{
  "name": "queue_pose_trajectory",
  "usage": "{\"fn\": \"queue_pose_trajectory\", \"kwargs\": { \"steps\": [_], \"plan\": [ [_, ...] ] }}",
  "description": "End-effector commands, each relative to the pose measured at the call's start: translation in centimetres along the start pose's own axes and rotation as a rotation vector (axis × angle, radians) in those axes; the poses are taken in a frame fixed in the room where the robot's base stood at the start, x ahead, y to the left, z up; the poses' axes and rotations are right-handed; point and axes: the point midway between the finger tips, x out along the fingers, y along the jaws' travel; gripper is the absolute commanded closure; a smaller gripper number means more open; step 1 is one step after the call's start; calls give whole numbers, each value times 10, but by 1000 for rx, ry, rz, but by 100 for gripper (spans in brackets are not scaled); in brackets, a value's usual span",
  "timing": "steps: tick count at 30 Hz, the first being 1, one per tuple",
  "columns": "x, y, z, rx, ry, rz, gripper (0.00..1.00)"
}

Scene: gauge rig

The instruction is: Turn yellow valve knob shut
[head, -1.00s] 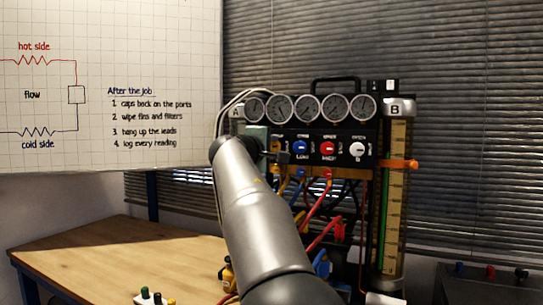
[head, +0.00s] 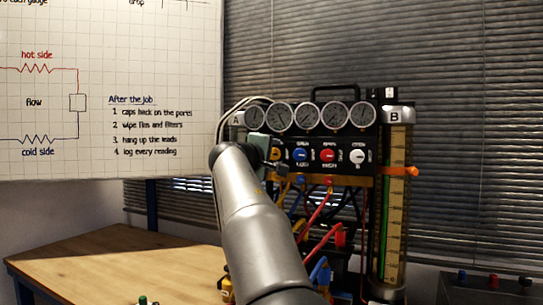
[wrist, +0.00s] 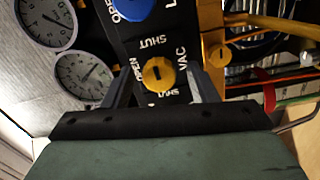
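The yellow valve knob (wrist: 158,74) is on the black panel, beside the word VAC, with SHUT and OPEN lettering around it. It also shows in the head view (head: 275,154), at the left end of the knob row. My gripper (wrist: 160,82) is open, with one finger on each side of the knob in the wrist view. Gaps show between the knob and both fingers, and I see no contact. How deep the fingertips reach is unclear. A dark mark shows near the knob's lower edge; its exact setting is hard to read.
A blue knob (head: 300,154), a red knob (head: 328,155) and a white knob (head: 358,157) sit to the right. Several gauges (head: 307,116) line the top. Coloured hoses (head: 320,205) hang below. A tall tube gauge (head: 397,210) stands at right. The wooden table (head: 120,260) is mostly bare.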

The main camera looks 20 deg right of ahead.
Motion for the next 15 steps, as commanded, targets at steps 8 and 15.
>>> {"fn": "queue_pose_trajectory", "kwargs": {
  "steps": [8,15],
  "plan": [
    [-2,0,0,-1,1,1,48],
    [-36,-1,0,0,6,1,48]
  ]
}}
